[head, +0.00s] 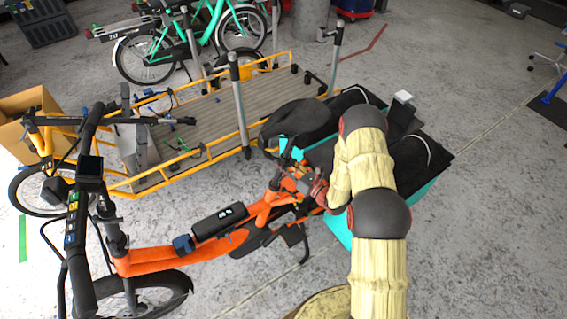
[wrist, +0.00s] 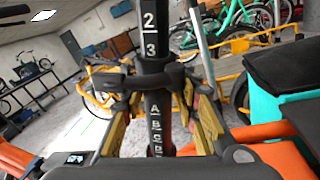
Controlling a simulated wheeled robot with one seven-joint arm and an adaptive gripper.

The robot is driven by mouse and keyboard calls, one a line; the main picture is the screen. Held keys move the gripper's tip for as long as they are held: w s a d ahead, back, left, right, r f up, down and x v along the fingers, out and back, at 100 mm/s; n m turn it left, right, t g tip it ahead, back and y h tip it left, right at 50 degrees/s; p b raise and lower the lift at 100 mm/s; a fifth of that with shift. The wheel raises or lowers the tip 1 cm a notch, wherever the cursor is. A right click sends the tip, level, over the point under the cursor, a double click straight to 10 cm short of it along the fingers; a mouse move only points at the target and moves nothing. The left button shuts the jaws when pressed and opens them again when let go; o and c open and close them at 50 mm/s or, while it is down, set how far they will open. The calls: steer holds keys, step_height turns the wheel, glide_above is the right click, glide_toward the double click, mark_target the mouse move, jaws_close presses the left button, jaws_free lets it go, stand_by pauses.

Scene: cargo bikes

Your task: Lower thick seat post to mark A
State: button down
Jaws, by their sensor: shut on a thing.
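The thick black seat post (wrist: 155,122) stands upright in the wrist view, with white letters A, B, C and D down its face, A uppermost. A dark collar (wrist: 157,80) wraps it above the A. Above that rises a black post section (wrist: 150,38) marked 2 and 3. My gripper (wrist: 160,95) is shut around the thick post near the collar, yellow pads either side; the exact contact is hard to see. In the head view, my gripper (head: 304,184) is below the black saddle (head: 297,121) of the orange bike (head: 200,243); the lettering is not visible there.
A turquoise and black rear box (head: 428,170) sits close behind the saddle. A yellow cargo bike with a slatted bed (head: 200,120) stands beyond the orange bike. Green bikes (head: 215,30) stand at the back. Open floor (head: 450,90) lies to the right.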

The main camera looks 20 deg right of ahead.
steer(key=a+f+b, duration=0.1)
steer(key=f, duration=0.3)
steer(key=s+a+f+b, duration=0.1)
steer(key=f, duration=0.1)
steer(key=shift+a+f+b, duration=0.3)
steer(key=shift+b, duration=0.05)
steer(key=c, duration=1.5)
jaws_free()
steer(key=shift+a+r, duration=0.1)
steer(key=shift+r, duration=0.05)
steer(key=shift+d, duration=0.2)
